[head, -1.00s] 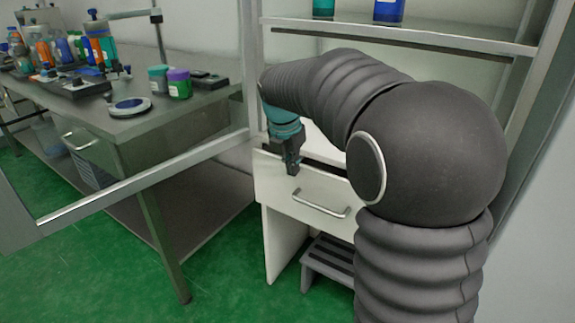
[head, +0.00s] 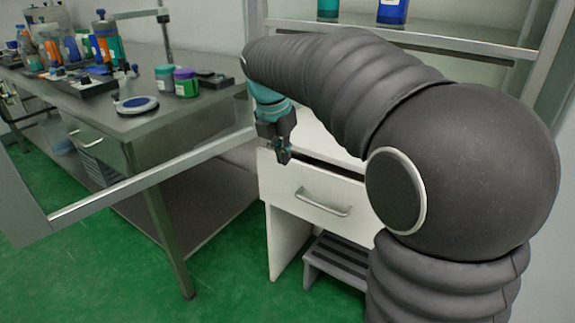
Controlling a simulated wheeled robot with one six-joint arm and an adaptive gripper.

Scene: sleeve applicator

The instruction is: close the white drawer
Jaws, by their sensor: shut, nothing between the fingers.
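The white drawer (head: 307,196) is in the middle of the head view, in a white cabinet under a shelf. It stands partly open, with a dark gap showing behind its front panel. A silver bar handle (head: 323,207) is on its front. My gripper (head: 283,157) is shut and empty, pointing down at the top edge of the drawer front, near its left end. I cannot tell whether it touches the drawer. My arm hides the right part of the drawer and cabinet.
A grey step stool (head: 338,262) stands under the drawer. A metal bench (head: 115,118) with bottles and instruments is at the left. A slanted metal frame bar (head: 150,178) crosses in front of it. Green floor is clear at the lower left.

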